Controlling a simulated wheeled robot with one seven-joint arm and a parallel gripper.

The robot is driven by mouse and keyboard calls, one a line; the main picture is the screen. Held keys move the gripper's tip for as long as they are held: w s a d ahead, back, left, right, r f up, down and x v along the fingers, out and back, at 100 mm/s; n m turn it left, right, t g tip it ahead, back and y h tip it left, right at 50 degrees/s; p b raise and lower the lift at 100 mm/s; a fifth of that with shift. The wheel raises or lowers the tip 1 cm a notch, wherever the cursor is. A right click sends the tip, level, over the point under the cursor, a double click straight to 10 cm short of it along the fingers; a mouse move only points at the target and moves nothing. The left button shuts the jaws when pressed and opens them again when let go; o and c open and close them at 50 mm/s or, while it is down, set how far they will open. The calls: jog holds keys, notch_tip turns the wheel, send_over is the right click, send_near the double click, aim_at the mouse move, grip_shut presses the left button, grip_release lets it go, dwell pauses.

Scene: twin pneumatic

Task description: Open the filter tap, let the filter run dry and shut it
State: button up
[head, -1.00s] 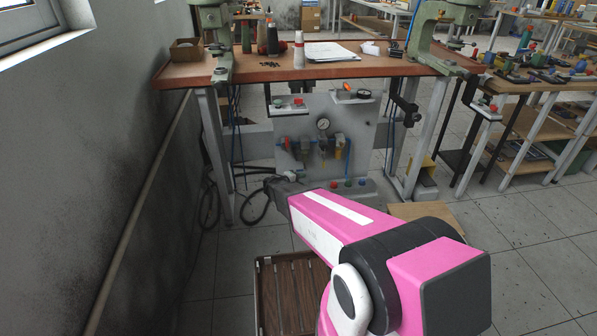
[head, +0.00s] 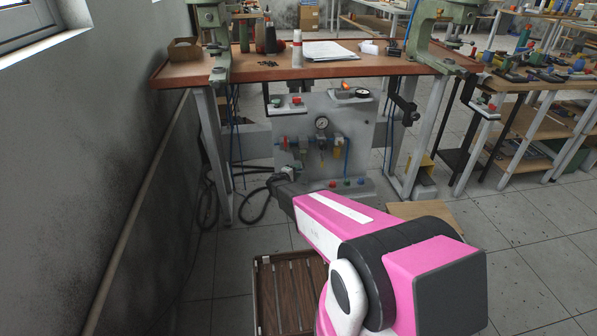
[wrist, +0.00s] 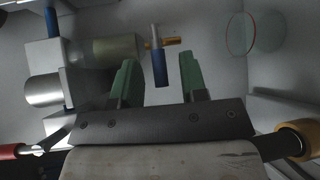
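The pneumatic panel (head: 360,125) stands below the bench, with a round gauge (head: 321,123) and a filter unit (head: 323,143) in its middle. In the wrist view a small tap with a blue handle (wrist: 159,69) sits on a brass stem (wrist: 163,43), beside a grey cylinder (wrist: 118,47). I take it for the filter tap. My gripper (wrist: 157,72) has two green fingers spread apart, with the blue handle showing in the gap. I cannot tell contact or depth there. In the head view my gripper (head: 284,175) is small and partly hidden, at the panel's lower left.
A clear disc (wrist: 241,33) and a yellow-brown cylinder (wrist: 298,140) are at the right in the wrist view. A red-ended part (wrist: 12,151) is at lower left. A slatted crate (head: 262,290) is on the floor beside my arm. Bench legs (head: 213,150) flank the panel.

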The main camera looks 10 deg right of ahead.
jog(key=shift+x, duration=0.8)
jog(key=shift+c, duration=0.3)
grip_shut()
jog(key=shift+f+n+t+h, duration=0.3)
jog(key=shift+f+n+h, duration=0.1)
jog(key=shift+n+h, duration=0.1)
jog(key=shift+d+f+n+t+h, duration=0.15)
jog(key=shift+f+n+t+h, duration=0.05)
jog(key=shift+n+t+h, duration=0.6)
jog(key=shift+o, duration=0.3)
grip_release()
jog(key=shift+s, duration=0.1)
